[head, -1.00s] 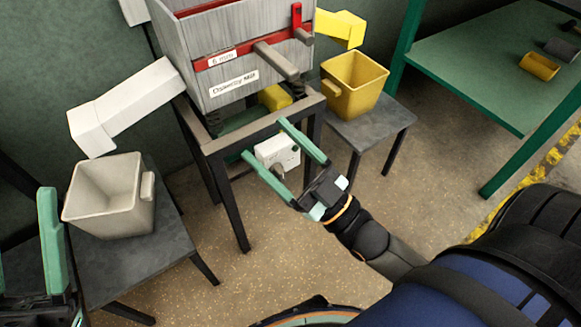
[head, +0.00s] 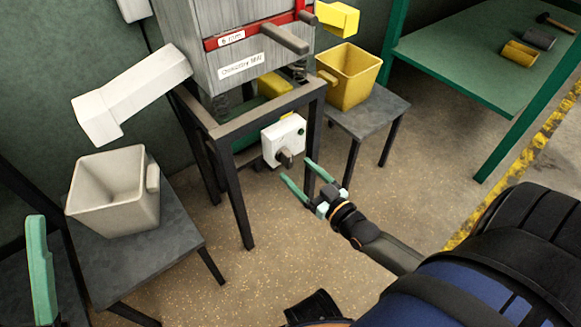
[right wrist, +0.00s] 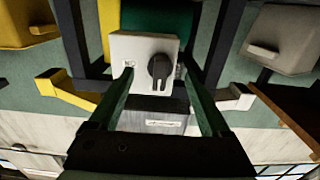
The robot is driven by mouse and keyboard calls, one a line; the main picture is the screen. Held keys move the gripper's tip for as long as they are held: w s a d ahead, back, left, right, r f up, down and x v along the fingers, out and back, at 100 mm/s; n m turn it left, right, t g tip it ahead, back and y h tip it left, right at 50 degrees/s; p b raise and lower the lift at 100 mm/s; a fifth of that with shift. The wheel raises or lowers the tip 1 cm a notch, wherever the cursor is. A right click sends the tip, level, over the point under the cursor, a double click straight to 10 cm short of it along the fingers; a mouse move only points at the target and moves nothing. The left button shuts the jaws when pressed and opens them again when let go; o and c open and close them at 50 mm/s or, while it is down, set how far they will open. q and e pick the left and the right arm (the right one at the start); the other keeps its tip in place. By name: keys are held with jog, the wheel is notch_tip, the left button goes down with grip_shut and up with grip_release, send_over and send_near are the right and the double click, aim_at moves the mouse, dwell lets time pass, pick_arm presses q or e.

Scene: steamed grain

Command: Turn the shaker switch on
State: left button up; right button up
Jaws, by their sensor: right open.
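The shaker switch is a white box (head: 283,138) with a dark rotary knob (head: 285,158), on the dark frame under the shaker (head: 240,50). A small green spot shows on the box's face. My right gripper (head: 296,170) is open and empty, just below and right of the knob in the head view. In the right wrist view, which is upside down, the box (right wrist: 143,46) and knob (right wrist: 160,67) appear between the two green fingers, with lettering beside the knob. Whether the fingers touch the knob is unclear. My left gripper (head: 38,260) is partly in view at the left edge.
A beige bin (head: 115,195) stands on a dark stool at left, below a white chute (head: 130,95). A yellow bin (head: 352,75) stands on another stool at right. The dark frame's front leg (head: 237,195) is left of the switch. A green table (head: 470,60) is at far right.

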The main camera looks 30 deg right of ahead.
aim_at(291, 165)
jog(key=shift+w+a+b, duration=0.2)
jog(key=shift+w+b, duration=0.25)
jog(key=shift+w, duration=1.5)
jog(key=shift+c, duration=0.3)
grip_shut()
